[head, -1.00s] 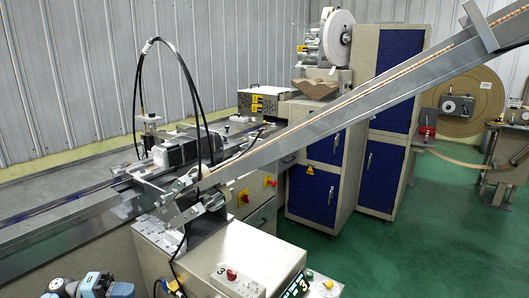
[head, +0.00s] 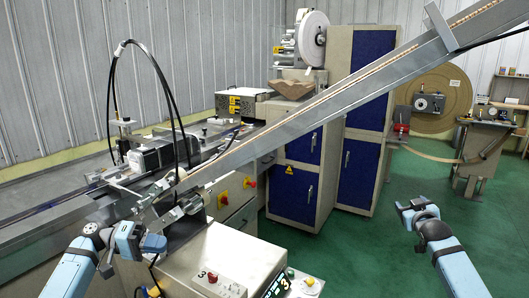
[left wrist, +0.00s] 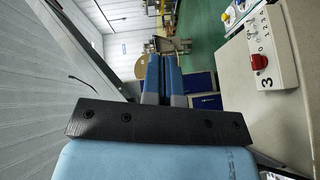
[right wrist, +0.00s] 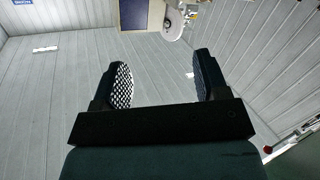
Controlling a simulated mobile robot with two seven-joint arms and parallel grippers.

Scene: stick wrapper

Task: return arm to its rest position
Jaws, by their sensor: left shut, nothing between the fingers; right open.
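My left arm comes in at the lower left of the head view, with its blue gripper (head: 153,243) in front of the wrapping machine, beside its control cabinet. In the left wrist view the two blue fingers (left wrist: 162,62) lie together, shut with nothing between them. My right arm stands at the lower right of the head view, its gripper (head: 410,204) raised over the green floor. In the right wrist view its two dark, textured fingers (right wrist: 160,62) are wide apart and empty, pointing at the grey wall.
The control cabinet (head: 228,257) stands close right of my left gripper; its red-button box (left wrist: 272,45) shows in the left wrist view. A sloping metal chute (head: 330,110) runs up to the right. Blue-doored cabinets (head: 367,170) stand behind. The green floor (head: 350,245) between my arms is clear.

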